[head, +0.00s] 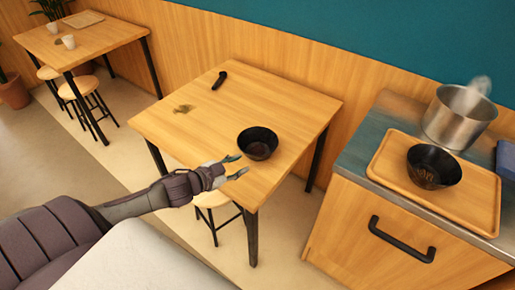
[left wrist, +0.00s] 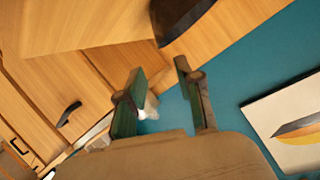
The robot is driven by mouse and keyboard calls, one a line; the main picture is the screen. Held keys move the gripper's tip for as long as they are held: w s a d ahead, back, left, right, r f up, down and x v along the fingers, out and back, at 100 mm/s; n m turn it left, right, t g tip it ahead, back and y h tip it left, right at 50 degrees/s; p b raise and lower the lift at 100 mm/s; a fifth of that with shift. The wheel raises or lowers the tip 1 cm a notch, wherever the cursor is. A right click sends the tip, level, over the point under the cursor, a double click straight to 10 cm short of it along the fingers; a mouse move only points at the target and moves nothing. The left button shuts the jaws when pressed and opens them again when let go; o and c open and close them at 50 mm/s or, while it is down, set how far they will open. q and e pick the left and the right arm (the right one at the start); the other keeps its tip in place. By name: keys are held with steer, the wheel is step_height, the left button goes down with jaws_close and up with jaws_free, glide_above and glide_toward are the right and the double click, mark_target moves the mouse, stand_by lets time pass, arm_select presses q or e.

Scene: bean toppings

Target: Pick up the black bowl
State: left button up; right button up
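A black bowl (head: 258,143) stands upright on the wooden table (head: 290,100). A second black bowl (head: 434,167) sits on a wooden tray on the counter at the right. A dark curved piece, seemingly the bowl (left wrist: 181,14), is cut off at that view's top edge. My right gripper is not in view.
A black object (head: 219,80) and a brownish patch (head: 183,109) lie on the table's far left part. A steaming metal pot (head: 458,117) stands by the tray (head: 470,206) on the counter. A stool (head: 212,199) is under the table's front edge.

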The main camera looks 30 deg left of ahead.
arm_select(q)
steer(key=x, duration=1.3)
steer(key=shift+w+f, duration=0.2)
steer(key=shift+f, duration=0.05)
steer(key=shift+s, duration=0.1)
jaws_close()
